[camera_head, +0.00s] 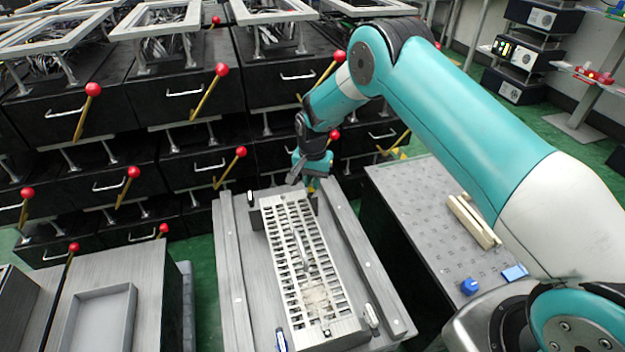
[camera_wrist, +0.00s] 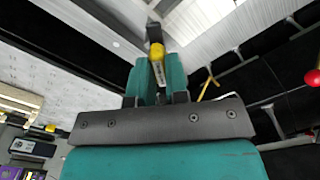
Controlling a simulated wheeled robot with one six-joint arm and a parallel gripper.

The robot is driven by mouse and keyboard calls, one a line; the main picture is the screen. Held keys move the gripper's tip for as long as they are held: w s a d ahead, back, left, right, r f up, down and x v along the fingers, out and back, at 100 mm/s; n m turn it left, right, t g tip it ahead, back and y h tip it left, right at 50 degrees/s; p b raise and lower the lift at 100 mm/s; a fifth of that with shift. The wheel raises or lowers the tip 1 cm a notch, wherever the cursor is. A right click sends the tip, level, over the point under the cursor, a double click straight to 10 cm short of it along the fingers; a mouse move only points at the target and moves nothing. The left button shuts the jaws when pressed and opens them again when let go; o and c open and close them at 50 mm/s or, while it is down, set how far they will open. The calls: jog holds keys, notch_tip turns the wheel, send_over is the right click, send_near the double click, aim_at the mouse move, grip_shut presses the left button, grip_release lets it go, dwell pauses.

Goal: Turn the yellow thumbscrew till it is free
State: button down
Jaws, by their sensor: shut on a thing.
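The yellow thumbscrew (camera_wrist: 156,52) shows in the wrist view between the tips of the teal fingers, with a dark post just beyond it. My gripper (camera_wrist: 157,68) is shut on it. In the head view my gripper (camera_head: 313,168) points down at the far right corner of the pale slotted fixture (camera_head: 268,245).
The fixture lies on a grey bench (camera_head: 228,290) with small clamps (camera_head: 370,315) near its corners. Black drawers with red-knobbed levers (camera_head: 240,153) stand close behind. A perforated table (camera_head: 420,225) at right holds a blue knob (camera_head: 469,286) and beige bars (camera_head: 473,221).

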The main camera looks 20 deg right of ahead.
jog(key=n, duration=0.6)
jog(key=shift+n, duration=0.3)
dwell(0.5)
jog(key=c, duration=1.1)
grip_release()
notch_tip(320, 180, up, 18)
jog(key=shift+f+p, duration=0.25)
jog(key=shift+p, duration=0.6)
